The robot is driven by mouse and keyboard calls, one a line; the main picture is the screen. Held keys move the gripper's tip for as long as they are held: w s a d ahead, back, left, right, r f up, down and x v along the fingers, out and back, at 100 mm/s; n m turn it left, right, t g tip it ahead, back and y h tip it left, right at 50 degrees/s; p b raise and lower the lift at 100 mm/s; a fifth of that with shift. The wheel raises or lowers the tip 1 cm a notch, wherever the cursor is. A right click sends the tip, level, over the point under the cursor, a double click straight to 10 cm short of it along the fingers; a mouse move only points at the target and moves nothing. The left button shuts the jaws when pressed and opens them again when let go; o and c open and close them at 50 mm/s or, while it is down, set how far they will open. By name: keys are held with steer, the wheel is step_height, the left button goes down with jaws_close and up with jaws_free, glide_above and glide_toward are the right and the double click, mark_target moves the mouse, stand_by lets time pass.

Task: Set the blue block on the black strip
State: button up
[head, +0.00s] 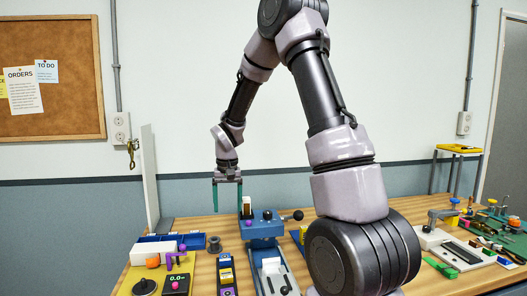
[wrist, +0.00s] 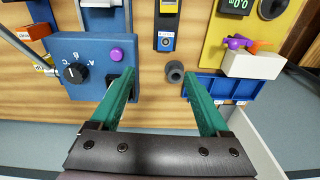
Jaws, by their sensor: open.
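My gripper (head: 227,208) is open and empty, pointing down above the back part of the workbench. In the wrist view its two green fingers (wrist: 158,84) stand wide apart with nothing between them. A blue box with a black dial and purple button (wrist: 78,62) lies beside the left finger. It also shows in the head view (head: 262,228), right of the gripper. I cannot single out a separate loose blue block with certainty. A dark strip on a white board (head: 460,252) lies at the right of the bench; I cannot tell if it is the black strip.
A blue tray (wrist: 215,87) is near the right finger. A grey ring-shaped part (wrist: 175,71) sits between the finger lines. A yellow panel (wrist: 218,50) carries a meter. My arm hides the bench's middle. Several tools and green parts crowd the right end.

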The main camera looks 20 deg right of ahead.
steer(key=s+d+r+m+t, duration=0.1)
steer(key=s+d+r+t, duration=0.1)
steer(key=s+r, duration=0.5)
steer(key=s+d+r+t, duration=0.1)
steer(key=s+r, duration=0.2)
steer(key=r, duration=0.7)
steer(key=s+r+t+y, duration=0.1)
steer(key=s+r, duration=0.2)
steer(key=s, duration=0.4)
steer(key=s+d+r+t+y, duration=0.1)
steer(key=s+r+t, duration=0.1)
steer(key=s+r, duration=0.2)
steer(key=s, duration=0.3)
steer(key=shift+s+r+m, duration=0.15)
steer(key=shift+r+m, duration=0.05)
steer(key=shift+m, duration=0.1)
